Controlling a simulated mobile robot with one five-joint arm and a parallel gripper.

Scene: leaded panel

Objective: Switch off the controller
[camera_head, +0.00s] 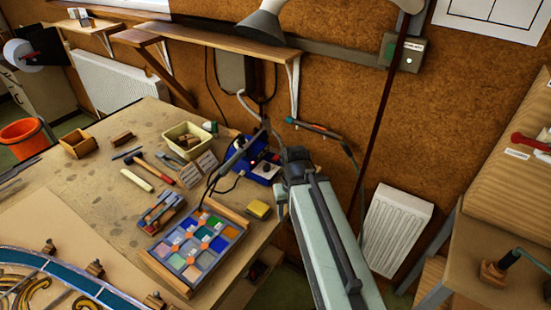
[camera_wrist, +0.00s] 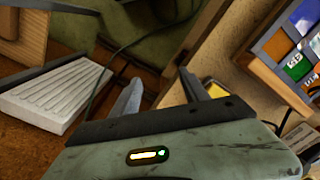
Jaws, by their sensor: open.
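The controller (camera_head: 264,168) is a small blue box with a dark front and a knob, at the back right of the workbench in the head view. A soldering iron and its cable are beside it. The controller cannot be made out in the wrist view.
A tray of coloured glass (camera_head: 236,213) and a yellow sponge (camera_head: 259,209) are in front of the controller. A cream bin (camera_head: 186,132) and hand tools lie to the left. A shelf (camera_head: 205,42) hangs above. A white radiator (camera_head: 397,228) is on the wall to the right.

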